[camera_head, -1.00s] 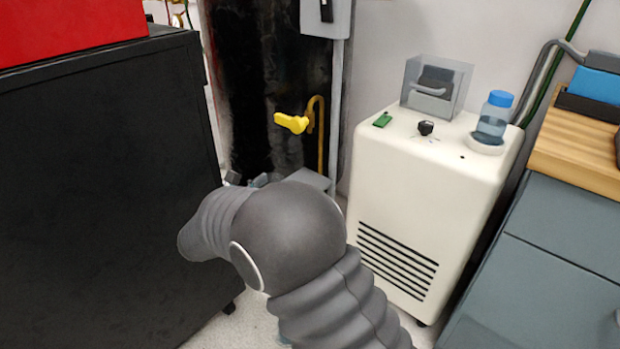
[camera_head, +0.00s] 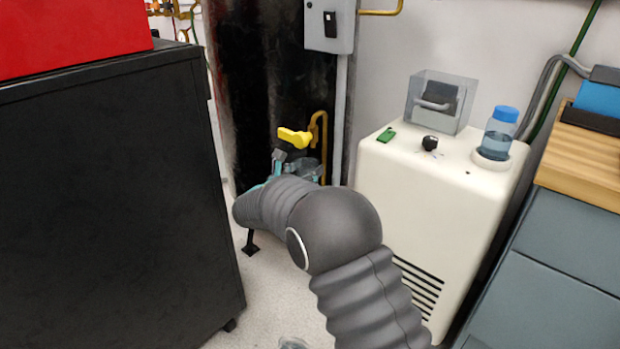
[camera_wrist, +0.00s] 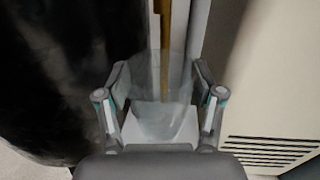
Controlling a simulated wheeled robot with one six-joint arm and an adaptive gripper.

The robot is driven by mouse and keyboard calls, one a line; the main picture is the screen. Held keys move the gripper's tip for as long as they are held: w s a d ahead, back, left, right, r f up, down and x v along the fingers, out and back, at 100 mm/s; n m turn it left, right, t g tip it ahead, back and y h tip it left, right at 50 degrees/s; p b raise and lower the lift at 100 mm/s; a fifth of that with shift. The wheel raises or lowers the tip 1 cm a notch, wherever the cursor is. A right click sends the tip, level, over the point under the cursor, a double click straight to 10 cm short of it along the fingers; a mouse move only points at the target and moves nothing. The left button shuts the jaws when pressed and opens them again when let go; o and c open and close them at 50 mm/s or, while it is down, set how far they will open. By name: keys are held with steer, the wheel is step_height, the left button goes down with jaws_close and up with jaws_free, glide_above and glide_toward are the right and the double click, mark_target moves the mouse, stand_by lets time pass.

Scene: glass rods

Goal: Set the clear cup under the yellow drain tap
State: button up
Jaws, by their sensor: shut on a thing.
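The yellow drain tap (camera_head: 294,137) sits on a yellow pipe against the black cylinder in the head view. My gripper (camera_wrist: 160,88) is shut on the clear cup (camera_wrist: 162,112), with one finger on each side of it in the wrist view. In the head view the cup (camera_head: 308,170) shows faintly just below and slightly right of the tap handle, partly hidden by my arm. I cannot tell whether the cup is directly under the outlet. The tap handle is not visible in the wrist view.
A black cabinet (camera_head: 110,190) stands close on the left. A cream machine (camera_head: 430,210) stands on the right, with a blue-capped bottle (camera_head: 498,135) and a clear box on top. The black cylinder (camera_head: 240,90) is behind. Speckled floor (camera_head: 265,300) shows between cabinet and machine.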

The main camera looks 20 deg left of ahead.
steer(key=shift+w+d, duration=0.15)
steer(key=shift+w, duration=0.3)
steer(key=shift+w+d+f+b, duration=0.1)
steer(key=shift+w+f+b, duration=0.1)
steer(key=shift+f, duration=0.7)
steer(key=shift+w+f+b, duration=0.1)
steer(key=shift+w+f, duration=0.05)
steer(key=shift+f, duration=0.7)
steer(key=shift+f, duration=0.15)
steer(key=o, duration=1.1)
